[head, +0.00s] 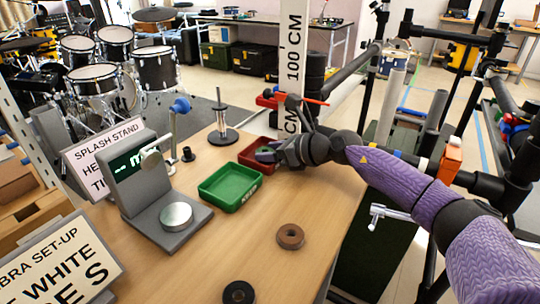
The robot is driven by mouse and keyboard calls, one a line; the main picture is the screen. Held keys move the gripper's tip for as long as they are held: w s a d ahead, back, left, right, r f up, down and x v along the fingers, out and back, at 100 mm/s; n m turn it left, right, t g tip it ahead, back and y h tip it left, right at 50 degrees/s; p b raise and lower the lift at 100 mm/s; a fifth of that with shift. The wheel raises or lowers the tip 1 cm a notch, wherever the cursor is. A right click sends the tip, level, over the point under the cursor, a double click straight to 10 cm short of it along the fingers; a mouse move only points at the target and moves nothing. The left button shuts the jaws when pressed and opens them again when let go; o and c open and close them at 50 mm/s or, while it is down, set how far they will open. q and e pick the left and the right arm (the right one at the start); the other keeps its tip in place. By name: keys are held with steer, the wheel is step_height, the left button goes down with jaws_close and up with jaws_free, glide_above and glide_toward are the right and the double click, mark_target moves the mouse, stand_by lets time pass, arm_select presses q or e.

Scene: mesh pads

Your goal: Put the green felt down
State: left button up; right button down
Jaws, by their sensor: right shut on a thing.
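My right gripper (268,153) comes in from the right and reaches over a small red tray (246,160) near the far right edge of the table. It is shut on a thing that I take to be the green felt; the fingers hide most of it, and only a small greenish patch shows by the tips. I cannot tell whether it touches the tray's floor. A green tray (230,188) stands just in front and to the left of the red tray, and it looks empty. My left gripper is not in view.
A grey stand with a display (140,165) and a metal disc (175,216) is left of the green tray. A spindle on a black base (223,136) stands behind. A brown ring (290,236) and a black ring (238,293) lie in front. A white measuring post (292,65) rises behind the gripper.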

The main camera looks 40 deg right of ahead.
steer(key=shift+c, duration=1.2)
jaws_free()
steer(key=shift+o, duration=0.7)
steer(key=p+v, duration=0.2)
steer(key=v, duration=0.4)
steer(key=p+v, duration=0.4)
steer(key=v, duration=0.1)
steer(key=shift+r+p, duration=0.3)
steer(key=shift+p, duration=0.05)
steer(key=shift+s+d+p, duration=0.2)
steer(key=shift+s+p, duration=0.1)
steer(key=shift+s, duration=0.1)
steer(key=shift+f, duration=0.1)
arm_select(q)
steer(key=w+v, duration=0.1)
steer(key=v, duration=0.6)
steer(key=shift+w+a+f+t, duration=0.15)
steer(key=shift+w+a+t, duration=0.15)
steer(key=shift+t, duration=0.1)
